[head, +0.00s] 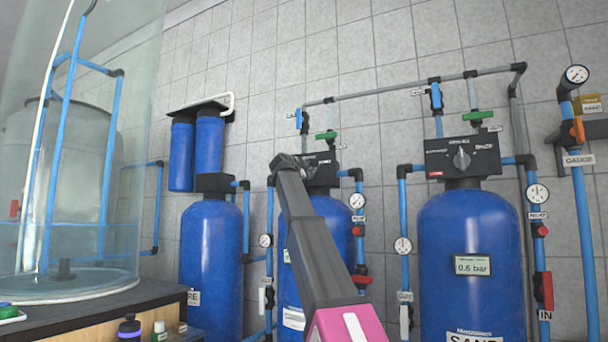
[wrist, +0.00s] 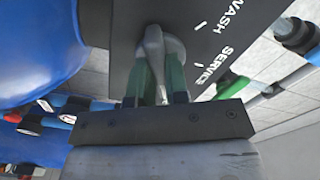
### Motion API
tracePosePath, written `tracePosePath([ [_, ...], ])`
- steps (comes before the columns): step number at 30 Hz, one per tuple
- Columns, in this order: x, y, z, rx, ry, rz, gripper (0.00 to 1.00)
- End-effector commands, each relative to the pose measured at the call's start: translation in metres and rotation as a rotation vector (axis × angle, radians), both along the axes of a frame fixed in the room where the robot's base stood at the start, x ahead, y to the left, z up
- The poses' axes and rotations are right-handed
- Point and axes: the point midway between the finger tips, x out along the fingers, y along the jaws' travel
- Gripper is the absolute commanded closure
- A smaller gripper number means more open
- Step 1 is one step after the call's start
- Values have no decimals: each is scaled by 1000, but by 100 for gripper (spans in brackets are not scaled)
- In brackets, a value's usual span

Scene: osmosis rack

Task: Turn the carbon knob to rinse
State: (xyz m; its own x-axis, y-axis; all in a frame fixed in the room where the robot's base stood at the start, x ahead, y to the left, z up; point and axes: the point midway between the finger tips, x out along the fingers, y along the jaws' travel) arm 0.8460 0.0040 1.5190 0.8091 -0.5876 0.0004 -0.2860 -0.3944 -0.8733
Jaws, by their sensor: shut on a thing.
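The carbon knob (wrist: 154,42) is a grey lever-shaped knob on a black valve face (wrist: 205,45) in the wrist view. My gripper (wrist: 157,78) has its two green-tipped fingers on either side of the knob's grip, shut on it. The words WASH and SERVICE show to the right of the knob; no rinse label is readable. The grip runs nearly up and down in this view, and I cannot tell which mark it points to. In the head view my gripper (head: 288,162) is at the black valve head (head: 322,168) of the middle blue tank, and my arm hides the knob.
The right blue tank (head: 470,240) has a similar black valve head with a grey knob (head: 462,158). Another blue tank (head: 210,260) stands left. Blue pipes, gauges (head: 357,201) and green-handled valves (head: 326,135) crowd around the valve head. A clear tank (head: 80,230) stands far left.

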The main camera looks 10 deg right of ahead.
Motion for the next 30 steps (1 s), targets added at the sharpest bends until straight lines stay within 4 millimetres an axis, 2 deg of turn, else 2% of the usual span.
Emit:
tracePosePath([
  [3,0,0,0,4,-1,0,100],
  [4,0,0,0,4,-2,0,82],
  [6,0,0,0,4,-2,0,60],
  [17,-3,2,0,1,-1,0,60],
  [20,-12,8,-1,1,0,1,60],
  [30,-63,45,-1,2,-2,2,60],
])
